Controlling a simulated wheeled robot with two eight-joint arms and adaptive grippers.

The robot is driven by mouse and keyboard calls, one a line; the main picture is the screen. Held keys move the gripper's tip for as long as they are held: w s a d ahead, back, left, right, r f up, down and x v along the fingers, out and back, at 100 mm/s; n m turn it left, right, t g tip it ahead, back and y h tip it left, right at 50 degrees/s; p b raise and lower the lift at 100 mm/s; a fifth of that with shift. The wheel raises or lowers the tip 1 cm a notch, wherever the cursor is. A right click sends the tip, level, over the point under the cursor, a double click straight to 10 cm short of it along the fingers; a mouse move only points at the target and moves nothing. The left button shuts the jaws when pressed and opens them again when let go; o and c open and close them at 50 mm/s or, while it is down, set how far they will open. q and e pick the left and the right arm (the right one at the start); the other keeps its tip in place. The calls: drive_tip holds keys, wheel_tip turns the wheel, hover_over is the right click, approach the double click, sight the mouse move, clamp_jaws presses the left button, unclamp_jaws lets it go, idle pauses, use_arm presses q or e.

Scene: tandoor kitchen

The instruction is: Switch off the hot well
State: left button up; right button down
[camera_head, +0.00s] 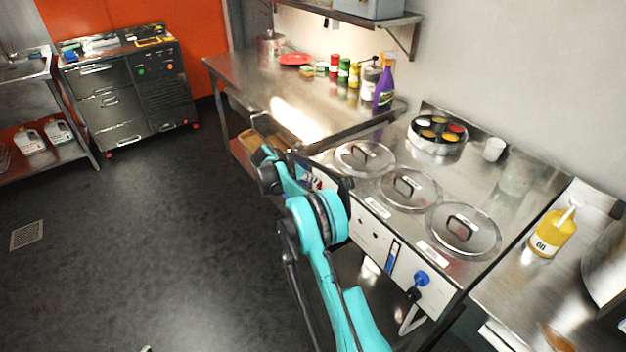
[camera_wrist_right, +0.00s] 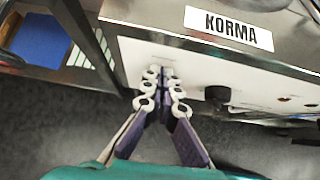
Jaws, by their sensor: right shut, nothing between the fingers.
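The hot well unit is a steel counter with several round-lidded wells, seen in the head view: a left lid (camera_head: 365,158), a middle lid (camera_head: 410,190) and a right lid (camera_head: 463,230). Its front panel (camera_head: 372,240) carries small indicators and, at the right end, a blue knob (camera_head: 421,279). In the wrist view a KORMA label (camera_wrist_right: 229,28) sits above a black knob (camera_wrist_right: 217,95) on the panel. My right gripper (camera_wrist_right: 163,88) is shut and empty, just left of that knob and apart from it. In the head view my arm hides part of the panel. My left gripper is not seen.
A steel table (camera_head: 250,75) with bottles adjoins the unit's left end. A round spice tin (camera_head: 438,134) and a white cup (camera_head: 494,149) stand behind the lids. A yellow oil bottle (camera_head: 553,230) is at right. The dark floor (camera_head: 150,230) at left is largely clear.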

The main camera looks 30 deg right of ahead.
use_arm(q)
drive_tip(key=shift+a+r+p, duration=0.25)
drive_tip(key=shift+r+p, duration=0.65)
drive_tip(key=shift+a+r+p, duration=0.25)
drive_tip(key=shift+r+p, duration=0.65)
use_arm(e)
drive_tip(key=v, duration=1.3)
drive_tip(key=shift+a+f, duration=0.2)
drive_tip(key=shift+s, duration=0.1)
